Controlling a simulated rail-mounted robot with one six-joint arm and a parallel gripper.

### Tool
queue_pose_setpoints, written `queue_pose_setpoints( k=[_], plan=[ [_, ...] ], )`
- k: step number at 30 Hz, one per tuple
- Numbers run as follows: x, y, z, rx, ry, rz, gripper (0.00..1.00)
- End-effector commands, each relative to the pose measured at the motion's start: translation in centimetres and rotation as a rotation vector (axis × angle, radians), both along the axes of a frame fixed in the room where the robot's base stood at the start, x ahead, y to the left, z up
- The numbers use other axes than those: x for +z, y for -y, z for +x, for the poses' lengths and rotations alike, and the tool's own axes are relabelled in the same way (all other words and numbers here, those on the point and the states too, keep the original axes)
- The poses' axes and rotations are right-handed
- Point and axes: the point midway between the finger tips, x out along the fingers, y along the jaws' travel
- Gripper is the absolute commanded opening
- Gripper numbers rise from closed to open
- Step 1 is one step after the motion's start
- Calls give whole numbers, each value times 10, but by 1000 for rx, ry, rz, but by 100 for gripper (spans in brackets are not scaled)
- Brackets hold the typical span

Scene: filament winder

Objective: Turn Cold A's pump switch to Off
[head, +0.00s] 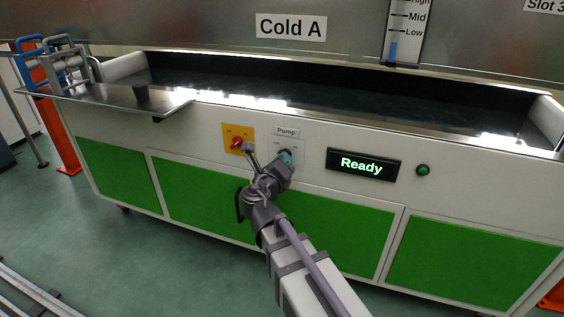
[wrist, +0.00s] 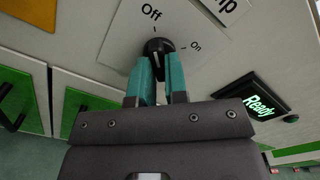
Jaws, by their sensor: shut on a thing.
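Cold A's pump switch is a small black knob (wrist: 157,46) on a pale plate (wrist: 117,42) with printed Off and On marks; Off is at the upper left, On at the right. My gripper (wrist: 160,68) has its teal fingers closed around the knob from the front. In the head view my gripper (head: 286,158) is at the switch, below the Pump label (head: 286,132), and hides most of the knob. I cannot clearly tell which mark the knob points to. The Cold A sign (head: 291,27) is above the trough.
A yellow plate with a red rotary switch (head: 238,142) is just left of the pump switch. A black display (head: 363,164) reading Ready and a green button (head: 423,170) are to the right. Green panels (head: 315,217) are below. A metal ledge (head: 125,97) juts out at upper left.

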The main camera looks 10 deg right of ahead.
Motion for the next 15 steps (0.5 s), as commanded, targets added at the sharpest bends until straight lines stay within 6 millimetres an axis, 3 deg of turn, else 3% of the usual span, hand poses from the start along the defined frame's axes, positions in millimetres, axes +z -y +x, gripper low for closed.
queue_pose_setpoints(
  k=[6,7,15],
  plan=[
    [0,0,-1,-1,-1,-1,0],
    [0,0,-1,-1,-1,-1,16],
    [0,0,0,0,0,0,39]
  ],
)
